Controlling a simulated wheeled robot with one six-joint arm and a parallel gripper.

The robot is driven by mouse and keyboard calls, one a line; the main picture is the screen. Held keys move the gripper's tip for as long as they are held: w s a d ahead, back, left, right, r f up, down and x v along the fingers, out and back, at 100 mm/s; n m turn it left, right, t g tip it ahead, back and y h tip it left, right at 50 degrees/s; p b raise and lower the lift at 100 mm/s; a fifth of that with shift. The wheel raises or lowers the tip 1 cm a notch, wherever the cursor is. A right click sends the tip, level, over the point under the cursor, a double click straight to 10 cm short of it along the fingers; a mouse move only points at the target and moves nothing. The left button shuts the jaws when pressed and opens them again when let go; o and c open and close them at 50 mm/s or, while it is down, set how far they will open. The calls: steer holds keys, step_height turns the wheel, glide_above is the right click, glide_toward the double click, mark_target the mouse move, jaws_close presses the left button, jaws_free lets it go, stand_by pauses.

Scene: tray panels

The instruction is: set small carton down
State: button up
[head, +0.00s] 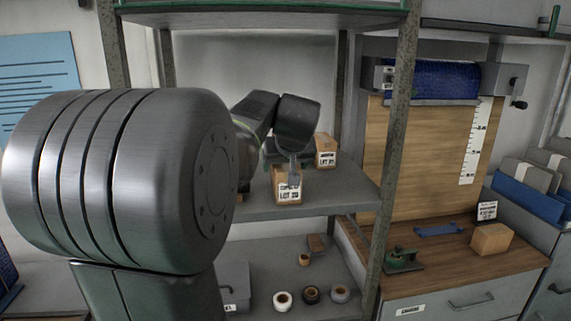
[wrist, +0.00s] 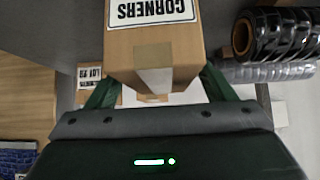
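A small brown carton (head: 288,193) with a white label is at the front of the middle shelf (head: 335,203). In the wrist view the carton (wrist: 153,45) fills the top centre, its label reading "CORNERS" upside down and tape along its near edge. My gripper (wrist: 158,78) has one green finger at each side of the carton and looks shut on it. In the head view my gripper (head: 292,172) comes down at the carton from above. I cannot tell whether the carton's base touches the shelf or hangs just above it.
Another labelled carton (head: 326,151) stands behind and right on the same shelf. A rack post (head: 392,130) rises to the right. Tape rolls (head: 311,295) lie on the lower shelf. A workbench (head: 450,262) with a plain box (head: 491,239) is at the right.

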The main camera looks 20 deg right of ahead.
steer(key=shift+r, duration=0.25)
steer(key=b+v, duration=0.1)
steer(key=v, duration=1)
steer(key=shift+s+r, duration=0.25)
steer(key=shift+s, duration=0.05)
